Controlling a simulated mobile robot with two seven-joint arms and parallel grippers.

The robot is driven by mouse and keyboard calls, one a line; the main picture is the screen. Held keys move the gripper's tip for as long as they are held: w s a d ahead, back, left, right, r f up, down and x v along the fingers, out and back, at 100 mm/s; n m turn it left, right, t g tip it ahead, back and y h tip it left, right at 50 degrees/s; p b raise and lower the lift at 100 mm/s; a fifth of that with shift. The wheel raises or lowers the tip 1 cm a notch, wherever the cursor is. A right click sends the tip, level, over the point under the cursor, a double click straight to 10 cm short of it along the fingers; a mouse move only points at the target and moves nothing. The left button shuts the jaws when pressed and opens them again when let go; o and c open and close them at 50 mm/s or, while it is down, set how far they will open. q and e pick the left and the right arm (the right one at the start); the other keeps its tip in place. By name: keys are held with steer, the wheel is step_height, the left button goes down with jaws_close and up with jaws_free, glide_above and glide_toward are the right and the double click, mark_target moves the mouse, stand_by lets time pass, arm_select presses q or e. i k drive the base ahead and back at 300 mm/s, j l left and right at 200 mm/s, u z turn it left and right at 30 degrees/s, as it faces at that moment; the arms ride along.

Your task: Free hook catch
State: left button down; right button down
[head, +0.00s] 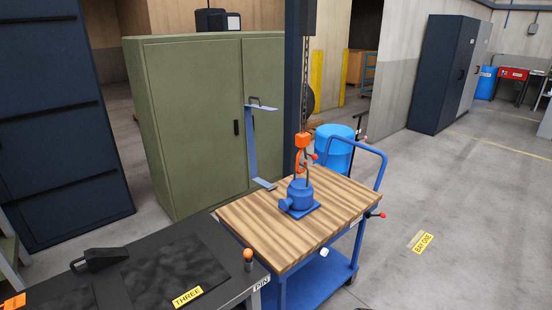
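An orange hook block (302,141) hangs on a chain (306,80) from a dark hoist body (307,18). The orange hook (299,162) is just below the block, over the cart. A small red-tipped part shows beside the hook; I cannot tell whether it is the catch. A blue jack-like unit (300,197) with a square base stands upright under the hook. I cannot tell whether the hook is engaged with the unit. Neither of my grippers shows in the head view.
The unit stands on a wood-topped blue cart (250,220). A dark workbench (150,290) at front left bears a black wedge (100,258) and an orange-topped pin (248,260). A green cabinet (190,110) and blue barrel (333,145) stand behind. Floor to the right is clear.

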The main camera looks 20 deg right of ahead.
mark_target(315, 157)
steer(key=i+l+u, duration=0.1)
steer(key=l+u, duration=0.25)
steer(key=l, duration=0.15)
steer(key=l+u, duration=0.4)
steer(key=l, duration=0.1)
